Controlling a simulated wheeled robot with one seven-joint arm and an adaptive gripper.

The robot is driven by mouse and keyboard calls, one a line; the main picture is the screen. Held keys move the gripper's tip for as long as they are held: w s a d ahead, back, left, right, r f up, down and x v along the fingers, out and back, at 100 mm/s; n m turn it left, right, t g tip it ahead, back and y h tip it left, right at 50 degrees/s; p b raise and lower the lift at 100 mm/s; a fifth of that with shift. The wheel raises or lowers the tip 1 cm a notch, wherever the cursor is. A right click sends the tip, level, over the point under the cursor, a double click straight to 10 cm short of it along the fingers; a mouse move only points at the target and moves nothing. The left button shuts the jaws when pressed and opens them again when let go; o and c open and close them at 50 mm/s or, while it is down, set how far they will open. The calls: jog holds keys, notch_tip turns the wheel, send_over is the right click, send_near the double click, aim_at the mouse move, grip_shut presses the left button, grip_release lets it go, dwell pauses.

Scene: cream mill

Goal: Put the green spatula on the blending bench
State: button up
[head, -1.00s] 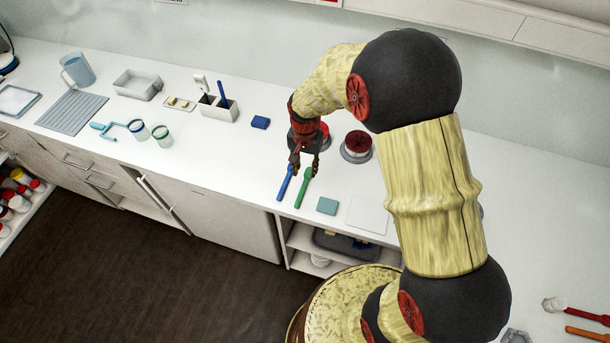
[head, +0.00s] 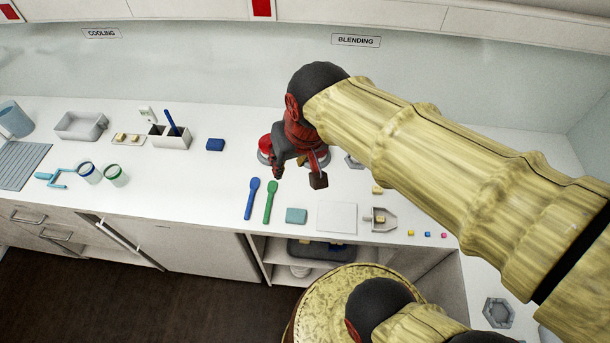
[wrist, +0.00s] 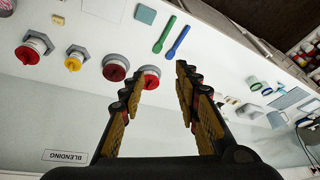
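The green spatula (head: 268,207) lies flat on the white counter (head: 215,185), beside the blue spatula (head: 250,205). The wrist view also shows the green spatula (wrist: 164,36) and the blue spatula (wrist: 179,42) beyond the fingertips. The BLENDING sign (head: 356,41) is on the wall above the counter, right of the spatulas. My gripper (head: 298,178) is open and empty, above the counter and to the upper right of the green spatula. In the wrist view my gripper (wrist: 160,75) has nothing between its fingers.
Red-topped devices (wrist: 115,67) stand behind my gripper. A teal block (head: 296,216), a white sheet (head: 337,218) and a grey scoop (head: 382,220) lie right of the spatulas. My arm covers much of the right counter.

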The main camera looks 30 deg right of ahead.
jog(key=s+r+n+t, duration=0.1)
jog(key=s+r, duration=0.1)
jog(key=s, duration=0.4)
jog(key=shift+s+n, duration=0.15)
jog(key=shift+n, duration=0.15)
jog(key=shift+d+f, duration=0.1)
notch_tip(320, 180, down, 9)
jog(key=b, duration=0.9)
jog(key=shift+f, duration=0.15)
